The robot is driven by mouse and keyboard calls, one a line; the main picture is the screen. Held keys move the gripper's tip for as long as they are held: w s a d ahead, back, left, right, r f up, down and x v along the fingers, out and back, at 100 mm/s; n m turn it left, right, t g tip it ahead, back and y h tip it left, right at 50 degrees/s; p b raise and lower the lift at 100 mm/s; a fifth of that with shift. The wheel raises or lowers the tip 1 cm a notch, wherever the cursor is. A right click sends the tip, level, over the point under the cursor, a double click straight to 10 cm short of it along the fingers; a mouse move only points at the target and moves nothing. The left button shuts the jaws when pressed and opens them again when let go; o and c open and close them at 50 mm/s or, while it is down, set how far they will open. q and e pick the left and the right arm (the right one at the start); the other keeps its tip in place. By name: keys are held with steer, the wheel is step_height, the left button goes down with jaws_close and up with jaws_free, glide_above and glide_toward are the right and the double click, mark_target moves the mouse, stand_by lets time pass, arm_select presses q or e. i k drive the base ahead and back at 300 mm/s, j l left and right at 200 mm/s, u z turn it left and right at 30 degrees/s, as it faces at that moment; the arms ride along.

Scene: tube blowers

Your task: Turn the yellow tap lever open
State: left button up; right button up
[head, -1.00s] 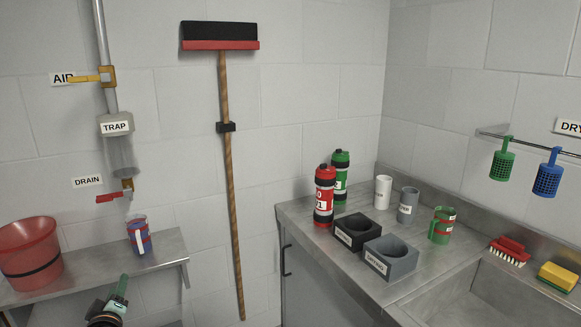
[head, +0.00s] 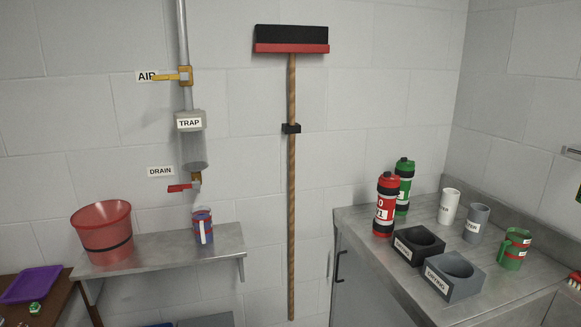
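The yellow tap lever (head: 165,77) sits on a brass valve (head: 186,76) on the grey pipe, beside the AIR label. It points left, across the vertical pipe, and partly covers the label. Below it on the same pipe are the TRAP (head: 190,122) and a red drain lever (head: 180,188), which also points left. A blue and red mug (head: 203,226) stands on the shelf under the drain outlet. Neither of my grippers is in view.
A metal shelf (head: 165,255) on the wall holds a red bucket (head: 102,232). A squeegee (head: 292,180) hangs right of the pipe. The right counter (head: 362,222) carries bottles, cups and two holders. A purple tray (head: 32,284) lies at lower left. The wall in front of the lever is clear.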

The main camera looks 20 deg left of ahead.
mark_target(183, 75)
steer(key=i+j, duration=0.25)
steer(key=i, duration=0.25)
steer(key=i+j+u, duration=0.15)
steer(key=i, duration=0.35)
steer(key=j, duration=0.1)
